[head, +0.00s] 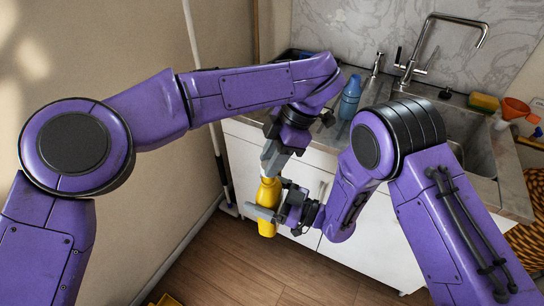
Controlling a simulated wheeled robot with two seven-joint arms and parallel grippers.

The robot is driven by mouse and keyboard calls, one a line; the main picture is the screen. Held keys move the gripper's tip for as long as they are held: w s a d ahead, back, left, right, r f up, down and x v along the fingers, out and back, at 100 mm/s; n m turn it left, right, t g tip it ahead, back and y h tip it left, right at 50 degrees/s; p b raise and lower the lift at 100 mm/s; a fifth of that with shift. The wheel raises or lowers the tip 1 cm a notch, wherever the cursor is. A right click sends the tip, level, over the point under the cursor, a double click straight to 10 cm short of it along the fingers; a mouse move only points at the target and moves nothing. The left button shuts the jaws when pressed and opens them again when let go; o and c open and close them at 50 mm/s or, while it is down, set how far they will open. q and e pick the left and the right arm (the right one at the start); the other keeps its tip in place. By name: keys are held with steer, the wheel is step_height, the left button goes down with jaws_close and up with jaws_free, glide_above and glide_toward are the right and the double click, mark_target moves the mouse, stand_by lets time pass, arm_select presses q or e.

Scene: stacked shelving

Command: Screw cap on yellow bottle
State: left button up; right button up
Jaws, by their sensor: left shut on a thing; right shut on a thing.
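The yellow bottle (268,195) is held in the air, roughly upright and slightly tilted, in front of the white cabinet. My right gripper (266,212) is shut around the bottle's body from the right side. My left gripper (270,167) points down from above and is shut at the bottle's top. The cap is hidden between the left fingers. I cannot tell whether it is seated on the neck.
A counter with a sink (470,135) and tap (412,70) stands behind. A pale pole (196,60) leans at the wall. The wooden floor (230,270) below is mostly clear.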

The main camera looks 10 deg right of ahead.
arm_select(q)
steer(key=shift+f, duration=0.4)
arm_select(e)
steer(key=c, duration=0.6)
arm_select(q)
steer(key=m+t, duration=0.2)
steer(key=m, duration=0.3)
steer(key=shift+s, duration=0.15)
steer(key=shift+s+m+t, duration=0.1)
steer(key=shift+m+t, duration=0.3)
steer(key=shift+m, duration=0.4)
steer(key=shift+f, duration=0.1)
steer(key=o, duration=1)
